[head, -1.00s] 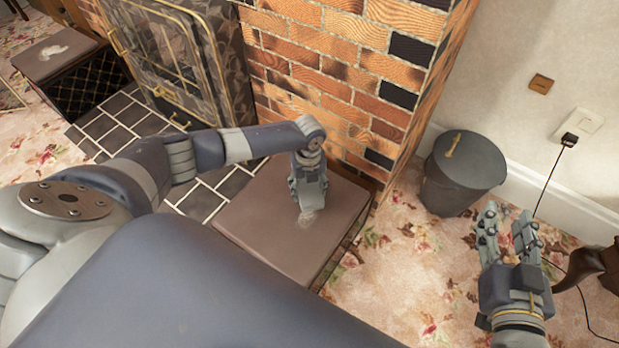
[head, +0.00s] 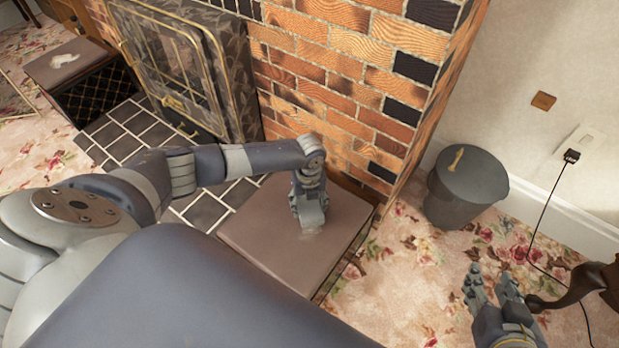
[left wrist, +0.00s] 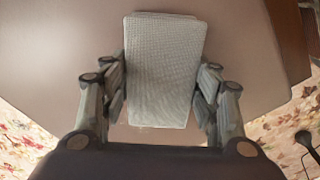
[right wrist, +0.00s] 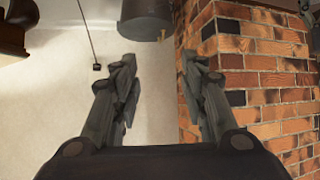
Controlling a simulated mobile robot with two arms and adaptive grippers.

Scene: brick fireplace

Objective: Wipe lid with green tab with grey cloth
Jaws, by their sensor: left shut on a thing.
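My left gripper (head: 312,222) is over the near box's flat brown lid (head: 265,225), beside the brick wall. In the left wrist view it is shut on the grey cloth (left wrist: 163,70), a pale textured piece held flat between the fingers, with the lid (left wrist: 60,50) behind it. A small pale smear (head: 311,233) shows on the lid at the gripper's tip, partly hidden. I cannot tell whether the cloth touches the lid. No green tab shows on this lid. My right gripper (head: 491,285) is open and empty above the carpet; its spread fingers show in the right wrist view (right wrist: 160,95).
Another box with a brown lid (head: 85,68) and a white smear stands at the far left. A grey bin (head: 465,185) with a yellow handle stands by the wall. The brick fireplace (head: 340,90) rises behind the near box. A dark curved object (head: 580,285) is at the right.

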